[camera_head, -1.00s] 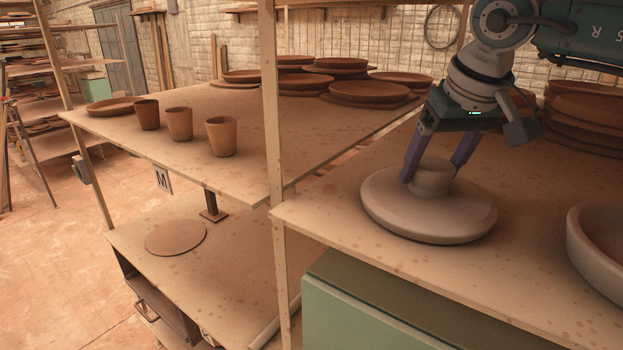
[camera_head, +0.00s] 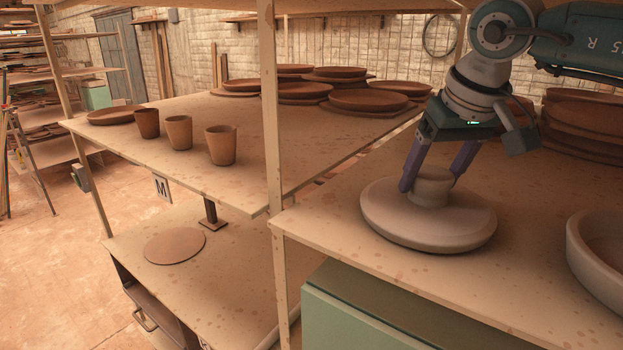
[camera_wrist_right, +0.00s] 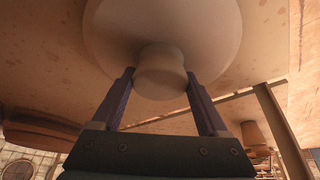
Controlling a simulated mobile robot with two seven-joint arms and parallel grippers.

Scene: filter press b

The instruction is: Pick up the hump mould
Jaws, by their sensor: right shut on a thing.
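The hump mould (camera_head: 430,227) is a pale, round, domed disc with a short knob on top. It sits on the right-hand shelf board near its front edge and appears to rest on it. My right gripper (camera_head: 433,186) reaches down from above, its two purple fingers shut on the knob from either side. In the right wrist view the knob (camera_wrist_right: 160,75) lies between the fingers, with the mould's broad body beyond it. The mould's underside is hidden. My left gripper is not in view.
A pale round bowl-like mould (camera_head: 598,262) stands to the right on the same board. Stacked brown plates (camera_head: 585,125) stand behind. A wooden post (camera_head: 272,120) rises left of the mould. Clay cups (camera_head: 221,146) stand on the neighbouring shelf. A green cabinet (camera_head: 375,315) is below.

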